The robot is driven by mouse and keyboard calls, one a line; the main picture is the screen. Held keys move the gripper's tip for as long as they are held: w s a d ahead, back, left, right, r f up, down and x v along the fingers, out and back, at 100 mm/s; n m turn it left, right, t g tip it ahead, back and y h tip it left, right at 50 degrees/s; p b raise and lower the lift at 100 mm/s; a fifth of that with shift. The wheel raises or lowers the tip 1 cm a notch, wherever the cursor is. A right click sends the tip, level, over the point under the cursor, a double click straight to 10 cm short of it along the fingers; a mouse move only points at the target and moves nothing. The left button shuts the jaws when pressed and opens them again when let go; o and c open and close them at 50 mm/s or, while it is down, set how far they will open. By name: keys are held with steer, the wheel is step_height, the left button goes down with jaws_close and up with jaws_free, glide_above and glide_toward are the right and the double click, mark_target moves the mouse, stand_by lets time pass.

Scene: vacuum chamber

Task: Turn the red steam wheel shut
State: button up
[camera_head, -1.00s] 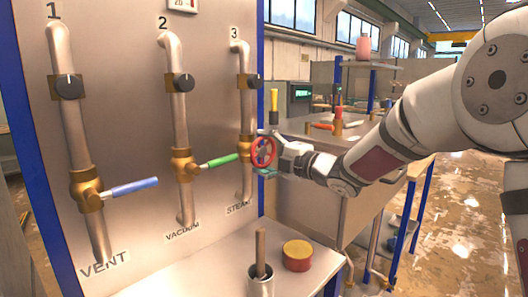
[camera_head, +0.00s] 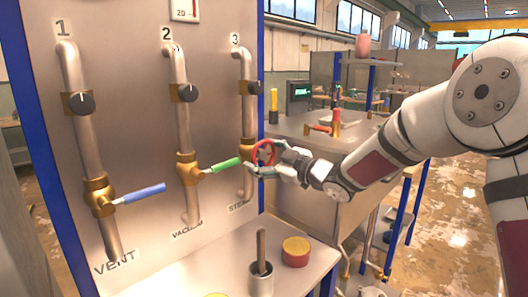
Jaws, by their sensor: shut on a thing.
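The red steam wheel (camera_head: 264,152) is a small red ring on the brass valve of pipe 3, at the right side of the panel, above the STEAM label. My gripper (camera_head: 259,157) reaches in from the right. Its fingers are shut on the wheel's rim, one above and one below. The fingers hide part of the rim and the valve behind it.
The green vacuum lever (camera_head: 226,165) points towards the wheel from the left. The blue vent lever (camera_head: 143,193) is farther left. Below stand a grey cup with a rod (camera_head: 261,265) and a red-and-yellow tin (camera_head: 296,251). A workbench (camera_head: 330,140) lies behind my arm.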

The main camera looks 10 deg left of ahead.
steer(key=m+p, duration=0.2)
steer(key=m, duration=0.2)
steer(key=shift+m, duration=0.3)
steer(key=shift+s+f+m+p, duration=0.1)
steer(key=shift+m+p, duration=0.95)
steer(key=shift+m, duration=1.15)
steer(key=o, duration=1.2)
steer(key=v, duration=1.2)
steer(key=shift+a, duration=0.1)
